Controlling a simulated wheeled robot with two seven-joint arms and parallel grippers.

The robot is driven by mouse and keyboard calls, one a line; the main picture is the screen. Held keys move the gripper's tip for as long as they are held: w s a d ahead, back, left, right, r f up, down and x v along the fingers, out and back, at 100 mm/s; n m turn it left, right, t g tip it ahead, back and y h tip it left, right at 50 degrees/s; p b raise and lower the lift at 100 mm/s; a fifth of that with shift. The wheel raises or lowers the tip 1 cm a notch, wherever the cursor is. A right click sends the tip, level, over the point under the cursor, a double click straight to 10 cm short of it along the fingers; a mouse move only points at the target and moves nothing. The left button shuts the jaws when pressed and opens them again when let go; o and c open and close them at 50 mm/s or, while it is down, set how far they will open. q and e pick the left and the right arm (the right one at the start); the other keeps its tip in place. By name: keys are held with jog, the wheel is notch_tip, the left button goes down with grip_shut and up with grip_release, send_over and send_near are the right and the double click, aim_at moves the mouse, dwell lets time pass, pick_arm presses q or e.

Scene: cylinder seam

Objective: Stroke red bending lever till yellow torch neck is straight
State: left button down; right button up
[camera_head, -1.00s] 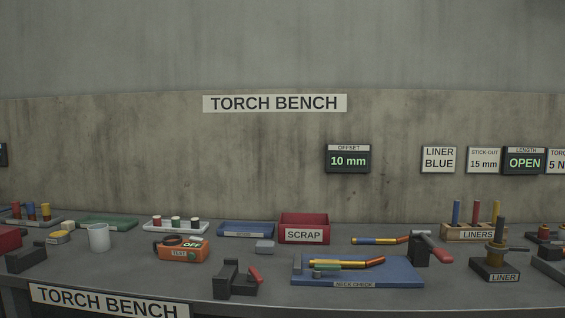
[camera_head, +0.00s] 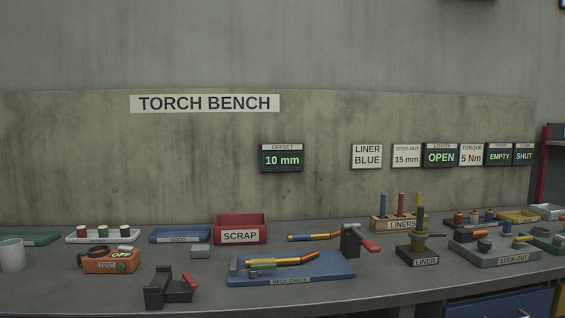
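The bending lever with a red handle (camera_head: 369,246) sits on a dark upright block (camera_head: 351,242) right of the middle of the bench. A yellow torch neck (camera_head: 322,237) with a blue band and an orange-brown end lies left of the block, its right end close to it. I cannot tell if they touch. A second yellow neck with a bent orange-red end (camera_head: 285,262) lies on the blue NECK CHECK plate (camera_head: 335,273). The OFFSET display (camera_head: 282,159) reads 10 mm. Neither of my grippers is in view.
A red SCRAP bin (camera_head: 241,223) and a blue GOOD tray (camera_head: 180,239) stand behind left. A LINER post stand (camera_head: 419,251) and the LINERS block (camera_head: 385,223) stand right of the lever. A dark clamp with a red handle (camera_head: 170,290) sits near the front edge.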

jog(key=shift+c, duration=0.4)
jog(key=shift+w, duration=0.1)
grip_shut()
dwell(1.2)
